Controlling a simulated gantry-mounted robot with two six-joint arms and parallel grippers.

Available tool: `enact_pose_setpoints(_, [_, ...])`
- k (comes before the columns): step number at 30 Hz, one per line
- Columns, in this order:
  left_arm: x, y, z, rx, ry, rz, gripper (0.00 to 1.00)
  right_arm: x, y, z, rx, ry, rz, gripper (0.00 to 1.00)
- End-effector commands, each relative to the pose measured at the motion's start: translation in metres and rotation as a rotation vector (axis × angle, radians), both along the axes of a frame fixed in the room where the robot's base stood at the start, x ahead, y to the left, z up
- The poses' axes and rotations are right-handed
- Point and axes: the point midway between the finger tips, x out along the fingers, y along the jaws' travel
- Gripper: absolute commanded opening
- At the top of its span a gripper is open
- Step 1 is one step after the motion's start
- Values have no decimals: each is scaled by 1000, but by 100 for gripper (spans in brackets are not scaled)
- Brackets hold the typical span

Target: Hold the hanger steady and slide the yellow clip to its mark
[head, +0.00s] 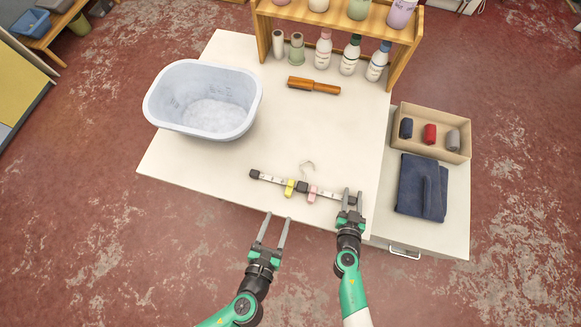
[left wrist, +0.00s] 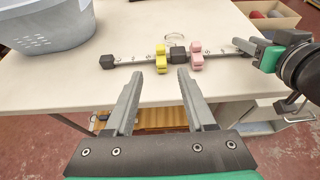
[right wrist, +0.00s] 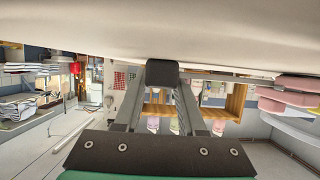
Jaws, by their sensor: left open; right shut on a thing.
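The hanger (head: 270,179) lies on the white table near its front edge, a bar with dark end blocks, a dark centre block and a wire hook (head: 307,166). The yellow clip (head: 290,187) sits on the bar just left of the centre block; it also shows in the left wrist view (left wrist: 161,60). The pink clip (head: 312,193) sits just right of the centre. My right gripper (head: 352,193) is shut on the hanger's right end. Its dark end block (right wrist: 162,73) shows between the fingers in the right wrist view. My left gripper (head: 279,217) is open and empty, in front of the table edge, short of the yellow clip.
A pale basin (head: 160,110) stands at the table's left. A wooden-handled tool (head: 314,86) lies behind the hanger, below a shelf (head: 340,22) with bottles. A box (head: 463,155) of rolled cloths and folded dark cloth (head: 412,187) lie at right. The table's middle is clear.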

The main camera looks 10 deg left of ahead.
Motion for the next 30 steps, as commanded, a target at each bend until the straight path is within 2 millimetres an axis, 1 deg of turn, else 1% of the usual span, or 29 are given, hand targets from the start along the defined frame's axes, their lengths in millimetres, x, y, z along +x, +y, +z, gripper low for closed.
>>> enact_pose_setpoints(5, [10, -1, -3, 0, -2, 2, 55, 0, 0, 0, 1, 0, 0, 0])
enact_pose_setpoints(8, [26, -2, -9, -1, -3, 5, 55, 0, 0, 0, 1, 0, 0, 0])
enact_pose_setpoints(15, [78, -6, -30, -1, -4, 4, 55, 0, 0, 0, 1, 0, 0, 0])
enact_pose_setpoints(19, [98, -8, -38, 0, -5, 2, 55, 0, 0, 0, 0, 0, 0, 0])
enact_pose_setpoints(24, [110, -9, -44, -1, -3, 0, 55, 0, 0, 0, 0, 0, 0, 0])
enact_pose_setpoints(30, [112, -9, -45, -2, -4, -1, 55, 0, 0, 0, 0, 0, 0, 0])
